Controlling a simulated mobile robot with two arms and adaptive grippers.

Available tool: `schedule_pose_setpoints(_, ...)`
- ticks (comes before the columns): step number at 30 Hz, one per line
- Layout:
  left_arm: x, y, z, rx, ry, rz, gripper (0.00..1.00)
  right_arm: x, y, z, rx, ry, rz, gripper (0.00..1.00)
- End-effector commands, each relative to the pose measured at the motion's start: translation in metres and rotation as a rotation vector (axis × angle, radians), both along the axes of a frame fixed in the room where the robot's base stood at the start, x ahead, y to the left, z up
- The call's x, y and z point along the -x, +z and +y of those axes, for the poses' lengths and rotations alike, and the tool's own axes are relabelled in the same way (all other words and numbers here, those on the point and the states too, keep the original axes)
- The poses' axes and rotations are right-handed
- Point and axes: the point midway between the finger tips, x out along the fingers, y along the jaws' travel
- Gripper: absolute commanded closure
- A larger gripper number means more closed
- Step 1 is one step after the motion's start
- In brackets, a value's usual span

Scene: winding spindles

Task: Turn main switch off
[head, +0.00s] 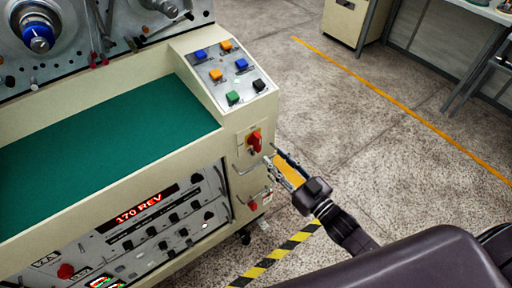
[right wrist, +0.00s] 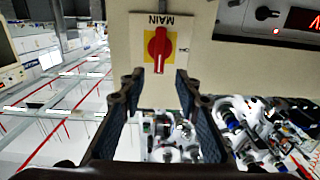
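The main switch (head: 255,141) is a red rotary handle on a yellow plate, on the end face of the beige machine. In the right wrist view the switch (right wrist: 158,50) is upside down, under a "MAIN" label (right wrist: 152,20), with its handle upright in the picture. My right gripper (head: 280,165) is just right of and below the switch in the head view. In the right wrist view its two fingers (right wrist: 152,92) are spread apart, below the handle, with nothing between them. No contact with the handle is visible. My left gripper is not in view.
A metal bar handle (head: 250,168) and a second red knob (head: 252,205) are on the same end face below the switch. A button panel (head: 228,72) is above.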

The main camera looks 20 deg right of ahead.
Motion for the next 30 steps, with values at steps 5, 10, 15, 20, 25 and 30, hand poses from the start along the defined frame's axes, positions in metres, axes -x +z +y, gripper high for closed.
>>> schedule_pose_setpoints(5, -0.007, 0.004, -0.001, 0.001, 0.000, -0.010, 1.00, -0.019, 0.002, 0.006, -0.001, -0.001, -0.002, 0.70)
schedule_pose_setpoints(10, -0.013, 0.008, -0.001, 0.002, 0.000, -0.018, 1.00, -0.043, 0.002, 0.015, -0.001, -0.001, -0.002, 0.70)
schedule_pose_setpoints(15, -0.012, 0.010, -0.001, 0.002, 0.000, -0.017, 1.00, -0.062, 0.001, 0.022, -0.001, -0.002, 0.000, 0.70)
schedule_pose_setpoints(20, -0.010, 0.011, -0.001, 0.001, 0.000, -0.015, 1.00, -0.070, 0.000, 0.025, 0.001, -0.002, 0.002, 0.70)
schedule_pose_setpoints(25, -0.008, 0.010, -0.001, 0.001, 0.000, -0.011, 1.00, -0.072, -0.001, 0.026, 0.001, -0.001, 0.003, 0.70)
schedule_pose_setpoints(30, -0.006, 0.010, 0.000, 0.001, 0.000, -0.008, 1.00, -0.071, -0.001, 0.026, 0.001, -0.001, 0.003, 0.76)
